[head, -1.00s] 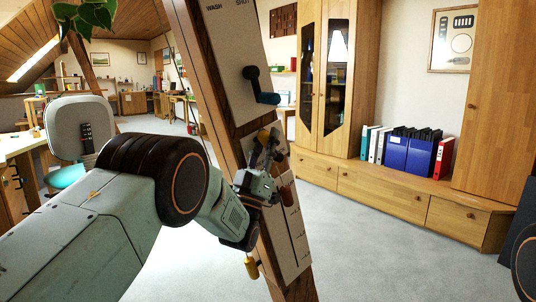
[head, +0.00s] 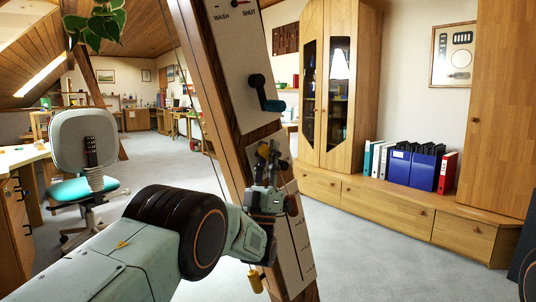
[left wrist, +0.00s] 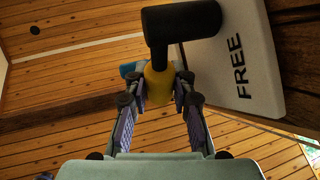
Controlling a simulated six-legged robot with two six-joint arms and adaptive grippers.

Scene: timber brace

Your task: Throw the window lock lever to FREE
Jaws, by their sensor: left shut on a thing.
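The window lock lever is a black bar with a yellow knob (left wrist: 158,84), seen close up in the left wrist view. Its panel (left wrist: 232,60) carries the word FREE, to the right of the lever. In the head view the yellow knob (head: 263,149) shows small on the slanted timber brace (head: 221,140). My left gripper (head: 268,163) is at the knob, its arm reaching up from the lower left. In the left wrist view my left gripper (left wrist: 160,90) has its fingers shut on the knob from both sides. The right gripper is not in view.
A yellow piece (head: 255,281) hangs below my gripper. An office chair (head: 84,150) stands left. Cabinets (head: 400,212) line the right; grey floor lies between.

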